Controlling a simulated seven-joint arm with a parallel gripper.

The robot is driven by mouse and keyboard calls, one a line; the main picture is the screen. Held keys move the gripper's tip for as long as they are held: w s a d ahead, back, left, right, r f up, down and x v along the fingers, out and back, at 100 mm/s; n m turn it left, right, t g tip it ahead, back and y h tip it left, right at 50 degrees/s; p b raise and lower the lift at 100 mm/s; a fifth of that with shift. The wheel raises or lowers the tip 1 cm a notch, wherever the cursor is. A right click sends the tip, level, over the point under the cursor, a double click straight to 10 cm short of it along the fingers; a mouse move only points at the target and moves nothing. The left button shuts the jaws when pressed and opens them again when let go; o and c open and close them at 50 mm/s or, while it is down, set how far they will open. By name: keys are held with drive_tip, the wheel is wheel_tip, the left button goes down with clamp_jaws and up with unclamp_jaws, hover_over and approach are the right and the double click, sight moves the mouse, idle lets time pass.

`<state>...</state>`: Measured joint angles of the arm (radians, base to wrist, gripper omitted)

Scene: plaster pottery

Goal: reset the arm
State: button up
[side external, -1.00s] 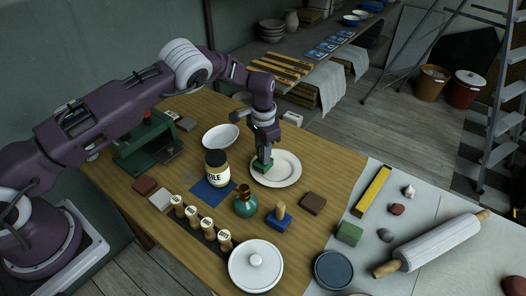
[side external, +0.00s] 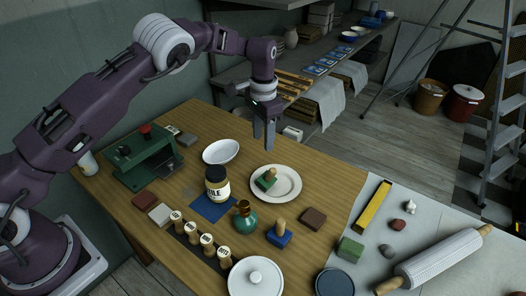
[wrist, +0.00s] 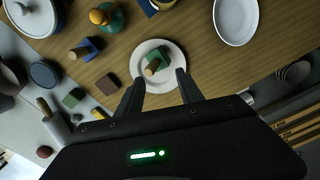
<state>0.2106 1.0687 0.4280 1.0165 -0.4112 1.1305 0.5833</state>
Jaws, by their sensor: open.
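My gripper (side external: 265,135) is open and empty, raised above the wooden table behind the white plate. In the wrist view its two fingers (wrist: 158,88) are apart, with the plate beyond them. A green stamp with a wooden handle (side external: 266,179) lies on the white plate (side external: 287,186), clear of the fingers. The stamp on the plate also shows in the wrist view (wrist: 153,64).
Around the plate on the table (side external: 310,168) are a black-lidded jar (side external: 216,186), a teal bottle (side external: 244,218), a blue stamp (side external: 279,236), a white bowl (side external: 221,152) and a green press (side external: 140,160). A shelf (side external: 290,65) stands behind. The air around my gripper is clear.

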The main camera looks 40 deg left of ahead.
drive_tip(key=s+a+r+n+t+h, duration=0.1)
drive_tip(key=s+r+n, duration=0.1)
drive_tip(key=s+r, duration=0.7)
drive_tip(key=s+a+r+n+t, duration=0.1)
drive_tip(key=s+r, duration=0.4)
drive_tip(key=r, duration=0.8)
drive_tip(key=s+r+n+t, duration=0.15)
drive_tip(key=s+r, duration=0.25)
drive_tip(key=s, duration=0.8)
drive_tip(key=s+f+t+y, duration=0.1)
drive_tip(key=s+f, duration=0.3)
drive_tip(key=s, duration=0.9)
drive_tip(key=shift+s+f+t, duration=0.2)
drive_tip(key=shift+t, duration=0.35)
drive_tip(key=shift+o, duration=0.5)
